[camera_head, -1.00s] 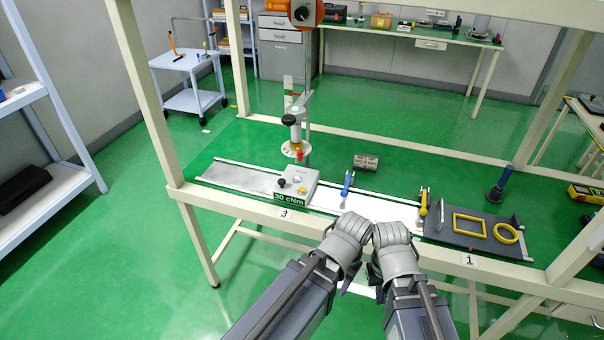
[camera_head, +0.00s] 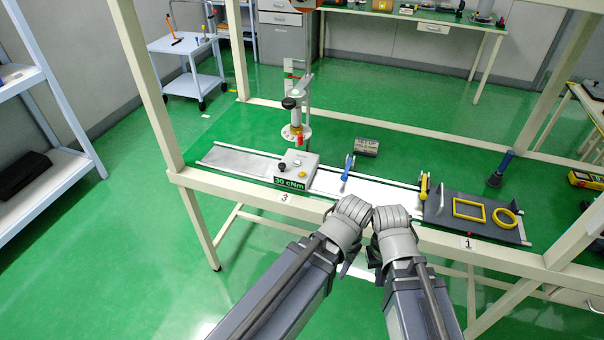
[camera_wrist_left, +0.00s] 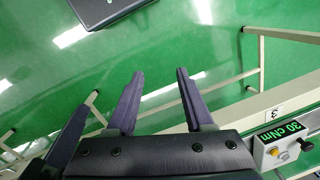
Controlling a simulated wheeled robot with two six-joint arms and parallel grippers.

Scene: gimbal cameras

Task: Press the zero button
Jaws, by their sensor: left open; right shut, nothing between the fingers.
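A light grey box (camera_head: 308,176) with a green display (camera_head: 290,184) reading 30 cNm sits on the bench rail. Its top carries a black knob (camera_head: 282,168), a pale round part and a small yellow button (camera_head: 303,174). I cannot read which button is zero. The box also shows at the lower right of the left wrist view (camera_wrist_left: 262,158). My left gripper (camera_wrist_left: 160,74) is open and empty, in front of the bench and apart from the box. My right gripper (camera_head: 374,262) is shut and empty beside it; its fingertips are mostly hidden.
A column with a red-marked tool (camera_head: 295,115) rises behind the box. A blue-handled clamp (camera_head: 347,168), a yellow clamp (camera_head: 423,186) and a dark plate (camera_head: 480,232) with yellow frames lie to the right. Bench posts stand on both sides.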

